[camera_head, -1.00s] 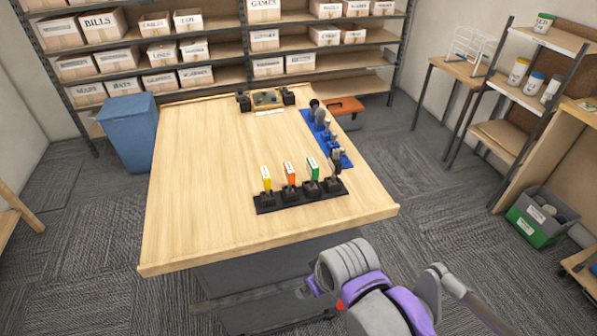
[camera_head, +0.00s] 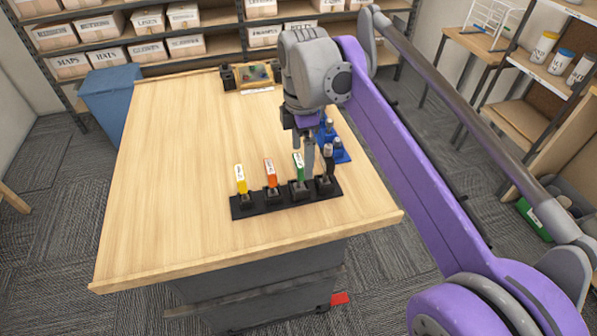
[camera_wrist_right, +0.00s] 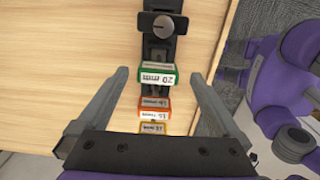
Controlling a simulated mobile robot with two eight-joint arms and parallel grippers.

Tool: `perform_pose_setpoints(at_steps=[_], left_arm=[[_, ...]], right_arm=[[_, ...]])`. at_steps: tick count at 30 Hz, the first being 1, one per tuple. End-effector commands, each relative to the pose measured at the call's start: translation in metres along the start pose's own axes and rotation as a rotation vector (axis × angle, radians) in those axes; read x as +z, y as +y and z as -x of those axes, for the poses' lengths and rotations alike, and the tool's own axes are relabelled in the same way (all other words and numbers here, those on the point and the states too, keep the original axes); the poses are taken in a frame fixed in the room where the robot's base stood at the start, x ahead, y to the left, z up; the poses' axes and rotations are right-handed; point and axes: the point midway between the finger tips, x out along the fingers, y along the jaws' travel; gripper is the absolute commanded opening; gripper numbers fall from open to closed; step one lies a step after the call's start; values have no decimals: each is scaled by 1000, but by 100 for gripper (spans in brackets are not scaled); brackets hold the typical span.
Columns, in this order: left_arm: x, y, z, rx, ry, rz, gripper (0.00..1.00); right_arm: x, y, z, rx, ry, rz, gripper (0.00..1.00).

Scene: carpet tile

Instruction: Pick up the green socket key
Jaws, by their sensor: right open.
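The green socket key (camera_head: 298,166) stands upright in a black rack (camera_head: 246,212) on the wooden table, third from the left. In the right wrist view the green key (camera_wrist_right: 155,74) has a white label reading "20 mm". My right gripper (camera_head: 314,166) points down close to it. The wrist view shows the right gripper (camera_wrist_right: 157,76) open, with its fingers apart on either side of the green key. Nothing is held. I cannot tell whether the fingertips are level with the key's head. My left gripper is out of view.
A yellow key (camera_head: 240,180) and an orange key (camera_head: 270,173) stand left of the green one. A dark key with a round top (camera_wrist_right: 163,26) stands on its other side. A blue rack (camera_head: 340,153) with dark tools lies behind. The table's left half is clear.

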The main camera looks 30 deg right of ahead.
Motion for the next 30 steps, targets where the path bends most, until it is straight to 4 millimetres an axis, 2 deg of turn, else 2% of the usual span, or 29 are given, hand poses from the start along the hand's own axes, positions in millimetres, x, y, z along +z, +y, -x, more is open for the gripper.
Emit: perform_pose_setpoints(at_steps=[5,13,22,23,30], left_arm=[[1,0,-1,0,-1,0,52],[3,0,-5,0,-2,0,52],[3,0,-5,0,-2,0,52],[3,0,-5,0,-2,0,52],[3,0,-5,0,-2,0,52]], right_arm=[[-2,0,-14,1,0,0,100],[-6,-1,-52,1,0,-2,100],[-6,-1,-58,1,0,-2,100],[-6,-1,-58,1,0,-2,98],[-6,-1,-58,1,0,-2,55]])
